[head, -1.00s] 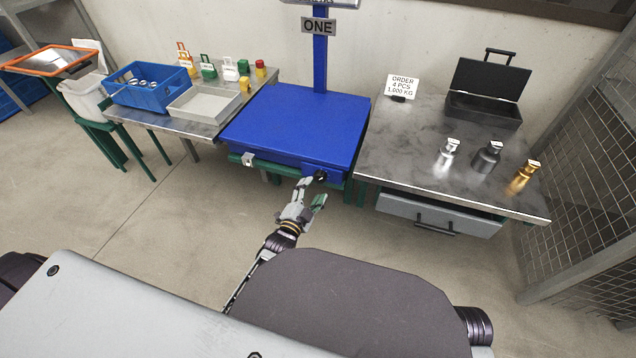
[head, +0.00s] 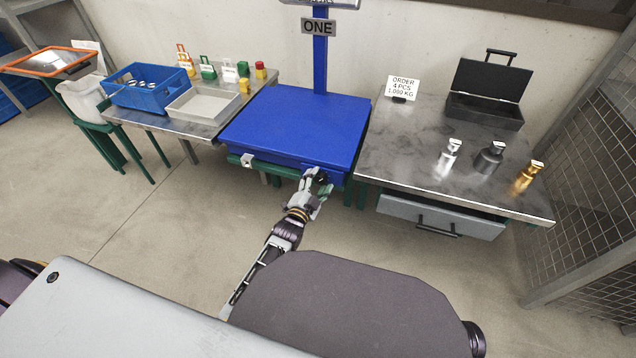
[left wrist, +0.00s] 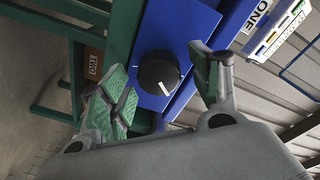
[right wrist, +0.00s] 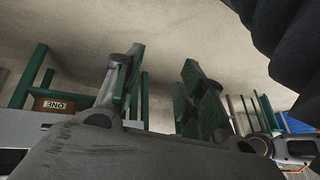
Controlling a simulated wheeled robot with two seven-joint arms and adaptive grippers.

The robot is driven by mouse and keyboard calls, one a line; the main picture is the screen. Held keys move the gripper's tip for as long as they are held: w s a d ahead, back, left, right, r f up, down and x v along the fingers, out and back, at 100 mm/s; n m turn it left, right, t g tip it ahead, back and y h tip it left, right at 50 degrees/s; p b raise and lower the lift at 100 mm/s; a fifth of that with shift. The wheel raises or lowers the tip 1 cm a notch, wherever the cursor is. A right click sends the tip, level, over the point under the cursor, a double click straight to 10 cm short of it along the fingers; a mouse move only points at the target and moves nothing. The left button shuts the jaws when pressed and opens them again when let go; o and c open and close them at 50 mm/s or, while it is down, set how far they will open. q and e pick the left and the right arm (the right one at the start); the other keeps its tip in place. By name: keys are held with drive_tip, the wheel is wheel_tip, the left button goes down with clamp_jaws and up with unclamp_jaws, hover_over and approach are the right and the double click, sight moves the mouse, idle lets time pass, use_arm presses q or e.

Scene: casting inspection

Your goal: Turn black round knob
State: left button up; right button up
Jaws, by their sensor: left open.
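The black round knob (left wrist: 158,73) with a white pointer line is on the blue front face of the scale (head: 290,125). In the left wrist view it lies between the fingers of my left gripper (left wrist: 165,90), which are open with a gap on both sides. In the head view my left gripper (head: 316,184) is at the scale's front right corner and partly hides the knob (head: 322,178). My right gripper shows in the right wrist view (right wrist: 160,95), its fingers apart with nothing between them. It is not seen in the head view.
A steel table (head: 420,150) on the right holds several bottle-shaped weights, an open black case (head: 485,95) and an order card (head: 402,87). On the left table stand a blue crate (head: 150,95) and a grey tray (head: 203,104). The floor in front is clear.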

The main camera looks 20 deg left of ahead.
use_arm(q)
drive_tip(key=c, duration=1)
drive_tip(key=shift+c, duration=0.2)
use_arm(e)
drive_tip(key=shift+s, duration=0.1)
drive_tip(key=shift+d, duration=0.1)
use_arm(q)
drive_tip(key=shift+n+p, duration=0.3)
drive_tip(key=n+p, duration=0.3)
drive_tip(key=n, duration=0.2)
drive_tip(key=shift+p, duration=0.4)
drive_tip(key=shift+a+f+n+t+p, duration=0.1)
drive_tip(key=shift+n+t+p, duration=0.35)
drive_tip(key=shift+n, duration=0.85)
use_arm(e)
wheel_tip(320, 180, up, 7)
drive_tip(key=s+d+g+h, duration=0.1)
drive_tip(key=d+g, duration=0.1)
drive_tip(key=d, duration=0.1)
drive_tip(key=shift+r+h, duration=0.2)
drive_tip(key=shift+h, duration=0.2)
drive_tip(key=shift+s+f, duration=0.15)
drive_tip(key=shift+f, duration=0.05)
